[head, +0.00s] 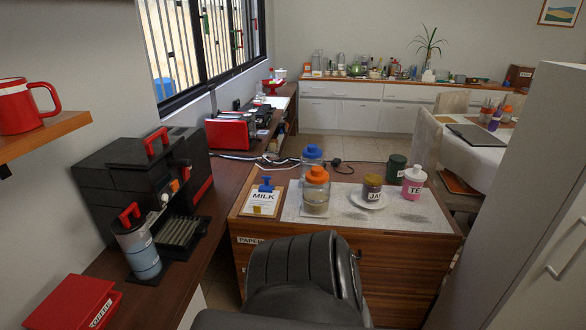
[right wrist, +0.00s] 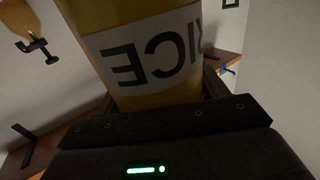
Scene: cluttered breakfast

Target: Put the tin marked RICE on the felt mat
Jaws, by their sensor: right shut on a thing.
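The RICE tin (right wrist: 150,55) is yellow with a white label. Its letters read upside down in the right wrist view, with only "ICE" clear and part of the R at the edge. My right gripper (right wrist: 160,98) is shut on the tin, with a dark finger on either side of it. The tin's far end runs out of the frame. Neither the tin nor my right gripper shows in the head view. The felt mat (head: 345,219) is pale grey and speckled, lying on the wooden desk in the head view. My left gripper is in neither view.
On or around the mat stand an orange-lidded jar (head: 316,190), a blue-lidded jar (head: 312,153), a JAM jar (head: 372,187) on a saucer, a pink tin (head: 412,186) and a green tin (head: 396,168). The mat's front strip is bare. A MILK clipboard (head: 263,205) lies left.

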